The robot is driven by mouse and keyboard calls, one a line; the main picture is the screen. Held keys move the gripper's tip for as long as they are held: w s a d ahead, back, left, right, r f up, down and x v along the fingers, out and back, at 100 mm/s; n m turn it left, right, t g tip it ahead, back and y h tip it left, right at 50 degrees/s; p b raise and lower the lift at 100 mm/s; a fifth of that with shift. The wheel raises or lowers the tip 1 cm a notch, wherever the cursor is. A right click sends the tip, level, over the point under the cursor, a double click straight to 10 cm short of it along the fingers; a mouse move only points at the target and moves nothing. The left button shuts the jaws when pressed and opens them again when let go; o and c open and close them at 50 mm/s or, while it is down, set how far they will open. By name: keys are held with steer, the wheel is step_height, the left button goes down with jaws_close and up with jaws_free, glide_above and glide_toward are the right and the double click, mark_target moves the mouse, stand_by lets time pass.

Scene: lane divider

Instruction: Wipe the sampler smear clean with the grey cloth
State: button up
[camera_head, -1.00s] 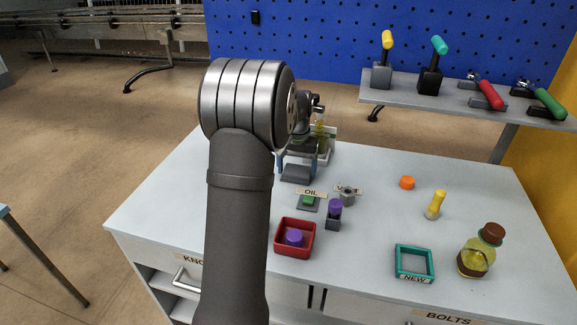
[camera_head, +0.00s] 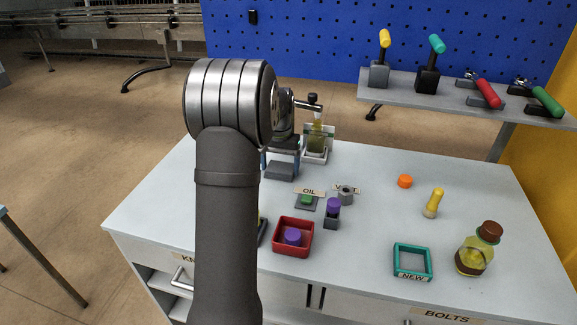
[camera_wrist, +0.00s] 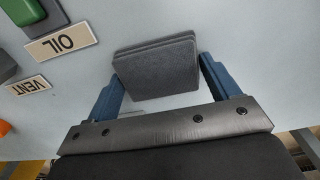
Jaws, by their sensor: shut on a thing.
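The grey cloth (camera_wrist: 157,68), a folded dark grey pad, sits between the blue fingers of my gripper (camera_wrist: 160,78) in the wrist view. My gripper (camera_head: 281,158) is shut on it, and the cloth (camera_head: 280,171) shows below the fingers in the head view, at or just above the tabletop; contact cannot be told. The sampler (camera_head: 316,138), a yellowish glass vessel with a black-knobbed tap on a white stand, is just right of and behind my gripper. I cannot make out a clear smear; my arm and the cloth hide part of the table.
The OIL label with a green button (camera_head: 307,198), the VENT knob (camera_head: 346,195) and a purple-topped block (camera_head: 332,215) stand right of the cloth. A red tray (camera_head: 278,247) is nearer the front. A teal frame (camera_head: 398,262) and a bottle (camera_head: 473,255) stand front right.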

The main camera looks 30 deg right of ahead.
steer(key=shift+w+a+r, duration=0.1)
steer(key=shift+r, duration=4)
